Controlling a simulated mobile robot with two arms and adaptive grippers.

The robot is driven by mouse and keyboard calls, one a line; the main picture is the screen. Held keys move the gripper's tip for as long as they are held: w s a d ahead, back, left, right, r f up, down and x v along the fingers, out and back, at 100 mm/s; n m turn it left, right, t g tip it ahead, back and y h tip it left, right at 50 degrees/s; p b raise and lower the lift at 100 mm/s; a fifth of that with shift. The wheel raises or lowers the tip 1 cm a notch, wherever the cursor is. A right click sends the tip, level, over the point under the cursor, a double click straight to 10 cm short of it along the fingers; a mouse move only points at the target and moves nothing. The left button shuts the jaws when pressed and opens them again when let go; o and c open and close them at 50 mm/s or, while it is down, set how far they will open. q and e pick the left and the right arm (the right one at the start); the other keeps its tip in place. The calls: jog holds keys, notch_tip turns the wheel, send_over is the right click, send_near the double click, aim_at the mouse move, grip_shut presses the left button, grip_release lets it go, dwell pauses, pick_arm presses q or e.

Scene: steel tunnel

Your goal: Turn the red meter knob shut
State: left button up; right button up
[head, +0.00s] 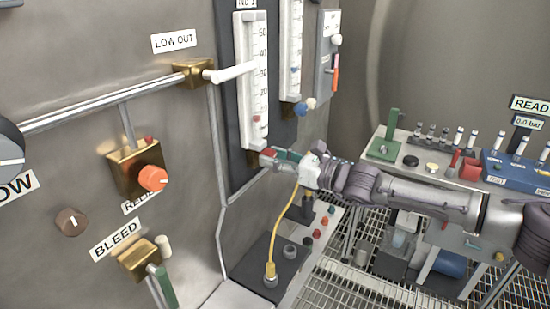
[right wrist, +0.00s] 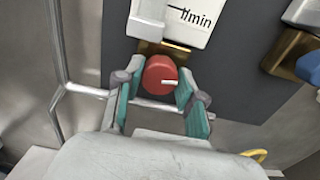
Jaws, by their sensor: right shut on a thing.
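The red meter knob (right wrist: 157,72) sits at the foot of a white flow meter in the right wrist view, on a brass block. A white mark on its face lies nearly level, toward the right. My right gripper (right wrist: 154,84) is shut on the knob, with a teal-padded finger on each side. In the head view my right gripper (head: 279,155) reaches in from the right to the bottom of the tall meter (head: 250,80); its fingers hide most of the knob there. My left gripper is not in view.
A second meter with a blue knob (head: 299,109) stands just right. A yellow hose (head: 283,232) hangs below my right wrist. An orange knob (head: 152,178), a brass BLEED valve (head: 138,255) and a white lever (head: 233,72) are on the panel. A bench (head: 400,150) stands at right.

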jog(key=shift+n, duration=0.4)
jog(key=shift+r+n, duration=0.1)
jog(key=shift+n, duration=0.8)
jog(key=n, duration=0.3)
jog(key=shift+n+b, duration=1.35)
jog(key=shift+n, duration=3.05)
jog(key=o, duration=1.1)
jog(key=shift+o, duration=0.2)
